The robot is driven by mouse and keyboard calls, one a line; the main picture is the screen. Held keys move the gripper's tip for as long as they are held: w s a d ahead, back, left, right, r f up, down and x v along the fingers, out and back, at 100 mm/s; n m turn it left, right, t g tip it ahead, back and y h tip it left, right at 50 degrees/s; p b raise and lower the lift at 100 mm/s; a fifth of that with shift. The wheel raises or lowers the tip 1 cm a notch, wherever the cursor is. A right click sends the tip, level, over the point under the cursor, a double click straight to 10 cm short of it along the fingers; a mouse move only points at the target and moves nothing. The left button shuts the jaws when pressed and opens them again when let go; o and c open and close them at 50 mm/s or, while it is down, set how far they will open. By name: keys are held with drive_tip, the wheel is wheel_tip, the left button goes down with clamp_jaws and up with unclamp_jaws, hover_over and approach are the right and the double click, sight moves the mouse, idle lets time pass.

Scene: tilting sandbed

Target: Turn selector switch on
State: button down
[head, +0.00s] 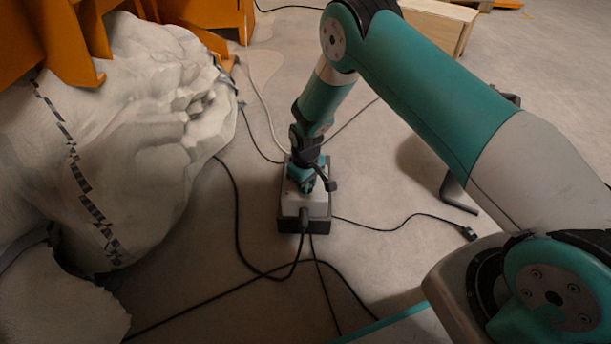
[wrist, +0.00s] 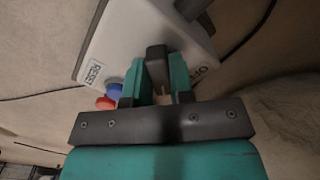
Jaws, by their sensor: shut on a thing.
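The selector switch (wrist: 157,62) is a black knob on the face of a light grey control box (wrist: 116,37). In the wrist view my gripper (wrist: 156,88) has its two teal fingers on either side of the knob, shut on it. The knob is hidden there behind the gripper.
A blue button (wrist: 114,90) and a red button (wrist: 105,103) sit left of the fingers, near a RESET label (wrist: 94,72). Black cables (head: 238,215) run from the box across the floor. A large white sack (head: 150,140) and an orange frame (head: 205,12) stand at left.

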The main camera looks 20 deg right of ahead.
drive_tip(key=shift+r+m+p, duration=0.1)
drive_tip(key=shift+m+p, duration=0.85)
drive_tip(key=shift+m, duration=0.95)
drive_tip(key=c, duration=1)
unclamp_jaws()
wheel_tip(320, 180, up, 17)
drive_tip(key=p, duration=0.7)
drive_tip(key=shift+r+p, duration=0.15)
drive_tip(key=shift+p, duration=0.15)
